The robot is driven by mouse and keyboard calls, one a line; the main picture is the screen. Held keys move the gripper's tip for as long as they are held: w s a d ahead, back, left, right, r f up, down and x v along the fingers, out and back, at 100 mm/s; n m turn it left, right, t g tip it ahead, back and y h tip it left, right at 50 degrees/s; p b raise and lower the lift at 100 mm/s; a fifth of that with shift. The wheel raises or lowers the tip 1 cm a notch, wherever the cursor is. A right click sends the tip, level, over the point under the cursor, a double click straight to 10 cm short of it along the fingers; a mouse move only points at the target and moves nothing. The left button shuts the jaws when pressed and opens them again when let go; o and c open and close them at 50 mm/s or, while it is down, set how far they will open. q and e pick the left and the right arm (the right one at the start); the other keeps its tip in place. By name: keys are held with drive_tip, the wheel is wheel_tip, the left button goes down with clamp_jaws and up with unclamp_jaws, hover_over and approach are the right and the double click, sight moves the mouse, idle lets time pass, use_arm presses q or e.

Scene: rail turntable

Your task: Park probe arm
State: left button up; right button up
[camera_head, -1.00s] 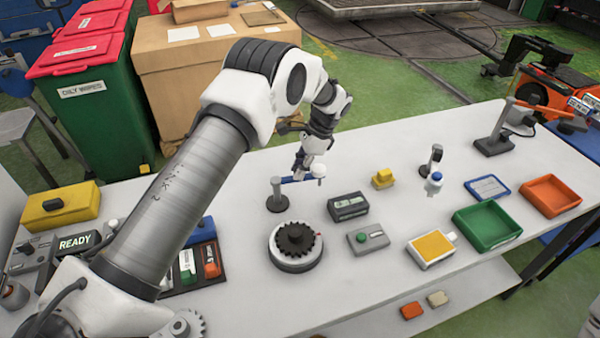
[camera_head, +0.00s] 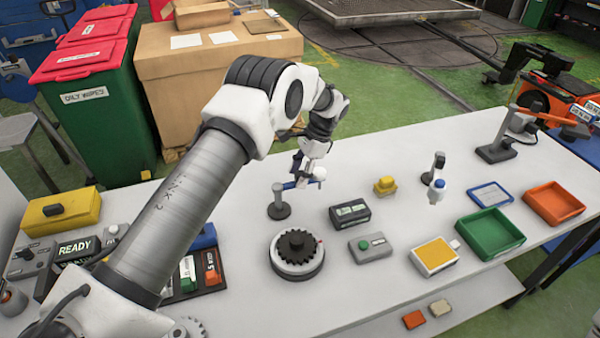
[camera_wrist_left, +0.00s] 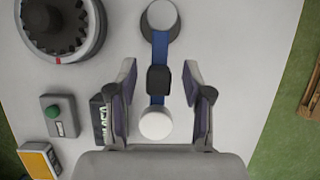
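The probe arm (camera_head: 299,184) is a blue bar on a grey post (camera_head: 279,208) behind the turntable (camera_head: 297,262), a round base with a black toothed gear. In the left wrist view the bar (camera_wrist_left: 160,50) runs from the post to a white round knob (camera_wrist_left: 155,123), with a black block (camera_wrist_left: 160,79) midway. My left gripper (camera_head: 305,172) is over the bar. In the wrist view its fingers (camera_wrist_left: 158,72) are open, one on each side of the black block and knob, with gaps between. My right gripper is not in view.
A dark box (camera_head: 350,213), a grey button box (camera_head: 372,247) and a yellow-topped box (camera_head: 434,255) stand right of the turntable. A yellow block (camera_head: 385,184), green tray (camera_head: 490,234) and orange tray (camera_head: 554,203) are farther right. A READY panel (camera_head: 74,248) is at left.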

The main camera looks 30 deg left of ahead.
use_arm(q)
drive_tip(key=v, duration=1.2)
